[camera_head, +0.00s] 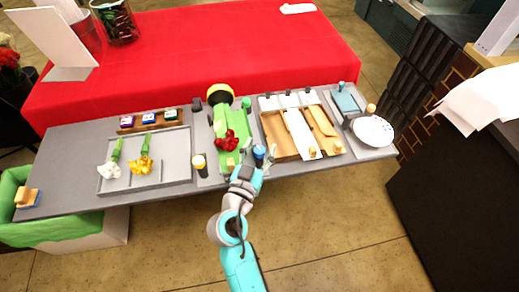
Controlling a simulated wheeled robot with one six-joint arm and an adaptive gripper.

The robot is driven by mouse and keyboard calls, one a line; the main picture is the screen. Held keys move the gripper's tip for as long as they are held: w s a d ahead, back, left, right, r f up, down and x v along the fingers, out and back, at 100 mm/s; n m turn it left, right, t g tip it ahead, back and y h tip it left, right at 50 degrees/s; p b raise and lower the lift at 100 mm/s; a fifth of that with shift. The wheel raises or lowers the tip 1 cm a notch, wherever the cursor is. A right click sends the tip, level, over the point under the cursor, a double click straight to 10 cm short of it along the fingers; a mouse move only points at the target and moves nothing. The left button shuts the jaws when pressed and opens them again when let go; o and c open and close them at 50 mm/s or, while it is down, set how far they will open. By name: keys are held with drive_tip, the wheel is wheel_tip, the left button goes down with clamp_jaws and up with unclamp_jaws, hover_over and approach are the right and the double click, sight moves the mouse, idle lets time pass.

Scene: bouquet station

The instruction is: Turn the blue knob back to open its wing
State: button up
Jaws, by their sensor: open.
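The blue knob (259,151) is a small round blue-topped post near the front edge of the grey bench, just right of the green board (229,142). My gripper (249,172) is open, its fingers just in front of the knob. I cannot tell whether they touch it. A red flower (227,141) lies on the green board. The wing that belongs to the blue knob cannot be clearly told apart at this size.
A grey tray (167,172) with a white and a yellow flower lies to the left. A wooden tray (276,136) with paper sheets lies to the right, with a white plate (373,131) at the far right. A green-lined bin (55,225) stands at the left end.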

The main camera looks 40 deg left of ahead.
sight(259, 150)
wheel_tip(259, 150, up, 9)
drive_tip(key=shift+r, duration=0.2)
drive_tip(key=shift+f, duration=0.1)
idle(0.4)
